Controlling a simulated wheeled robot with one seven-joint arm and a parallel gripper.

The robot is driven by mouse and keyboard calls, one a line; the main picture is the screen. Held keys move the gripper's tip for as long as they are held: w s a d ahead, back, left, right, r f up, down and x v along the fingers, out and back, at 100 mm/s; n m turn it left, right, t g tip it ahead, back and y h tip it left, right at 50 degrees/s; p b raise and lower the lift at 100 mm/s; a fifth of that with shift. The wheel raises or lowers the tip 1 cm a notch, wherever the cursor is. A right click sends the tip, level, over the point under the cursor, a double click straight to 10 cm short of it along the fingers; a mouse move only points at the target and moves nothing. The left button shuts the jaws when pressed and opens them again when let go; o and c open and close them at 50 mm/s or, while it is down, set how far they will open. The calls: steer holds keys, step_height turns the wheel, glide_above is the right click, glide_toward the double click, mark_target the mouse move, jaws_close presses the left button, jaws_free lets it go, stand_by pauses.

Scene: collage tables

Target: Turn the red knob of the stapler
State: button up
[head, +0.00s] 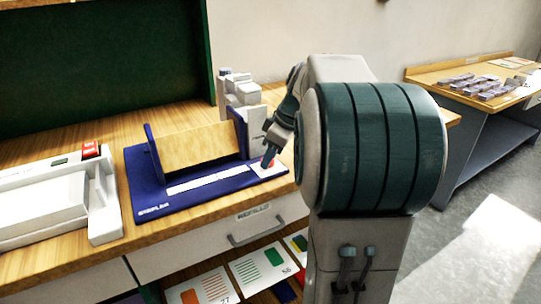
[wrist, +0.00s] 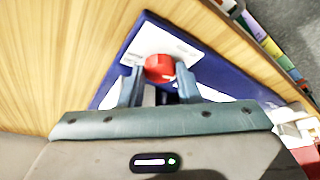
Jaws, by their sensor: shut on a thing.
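The stapler (head: 150,198) is a blue base with a wooden block and a white strip, on the wooden table in the head view. Its red knob (wrist: 159,68) sits on a white plate at the stapler's right end. In the head view the knob (head: 265,163) is mostly hidden by my fingers. My gripper (wrist: 160,80) points down at the knob, with one finger on each side, shut on it. The stapler's blue base (wrist: 108,95) also shows in the wrist view around the white plate.
A white device with a red switch (head: 91,150) stands to the left. Grey-white objects (head: 240,90) stand behind the stapler. Below the table edge are a drawer with a handle (head: 255,230) and a shelf of cards (head: 262,267). Another table (head: 480,85) stands at the right.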

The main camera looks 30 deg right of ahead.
steer(key=shift+n, duration=0.5)
steer(key=o, duration=1)
steer(key=p+v, duration=0.1)
steer(key=v, duration=0.8)
steer(key=p+v, duration=0.1)
steer(key=v, duration=0.3)
steer(key=shift+w+d+r+p, duration=0.15)
steer(key=shift+d+r+p, duration=0.15)
steer(key=shift+d+r, duration=0.1)
